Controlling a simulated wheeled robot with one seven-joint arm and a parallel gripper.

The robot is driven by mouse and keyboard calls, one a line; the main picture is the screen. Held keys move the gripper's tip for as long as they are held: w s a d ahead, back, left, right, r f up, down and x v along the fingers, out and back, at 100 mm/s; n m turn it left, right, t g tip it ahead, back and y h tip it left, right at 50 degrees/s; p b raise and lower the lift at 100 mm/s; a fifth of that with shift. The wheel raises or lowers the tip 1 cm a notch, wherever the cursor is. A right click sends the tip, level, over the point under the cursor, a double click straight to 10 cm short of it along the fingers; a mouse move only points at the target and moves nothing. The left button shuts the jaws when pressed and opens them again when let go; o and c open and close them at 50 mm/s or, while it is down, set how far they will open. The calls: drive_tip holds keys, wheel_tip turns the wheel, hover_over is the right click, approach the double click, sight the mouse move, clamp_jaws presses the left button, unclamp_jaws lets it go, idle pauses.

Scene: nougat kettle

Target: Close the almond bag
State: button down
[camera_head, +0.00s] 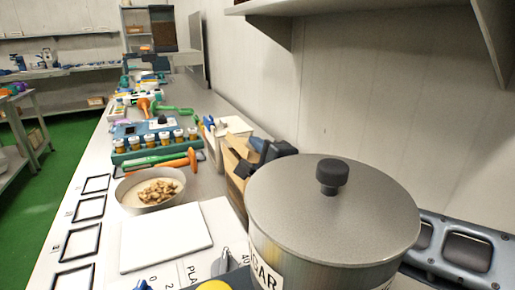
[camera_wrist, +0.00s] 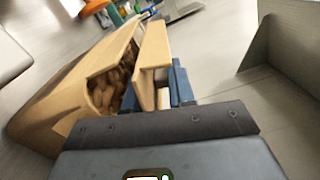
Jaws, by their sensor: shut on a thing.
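The almond bag (camera_wrist: 68,95) is a brown paper-like bag in the wrist view, with almonds (camera_wrist: 108,92) showing through its open mouth. Its tan flap (camera_wrist: 152,58) stands raised beside the mouth.
A bowl of nuts (camera_head: 150,189), a white scale plate (camera_head: 165,237) and a rack of small jars (camera_head: 155,143) are left of the bag. A white box (camera_head: 230,125) stands behind it. The wall is to the right. A grey panel (camera_wrist: 268,45) rises at right in the wrist view.

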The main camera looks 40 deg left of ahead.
drive_tip(key=shift+f, duration=0.1)
drive_tip(key=c, duration=1.1)
unclamp_jaws()
drive_tip(key=shift+o, duration=0.2)
drive_tip(key=shift+f, duration=0.1)
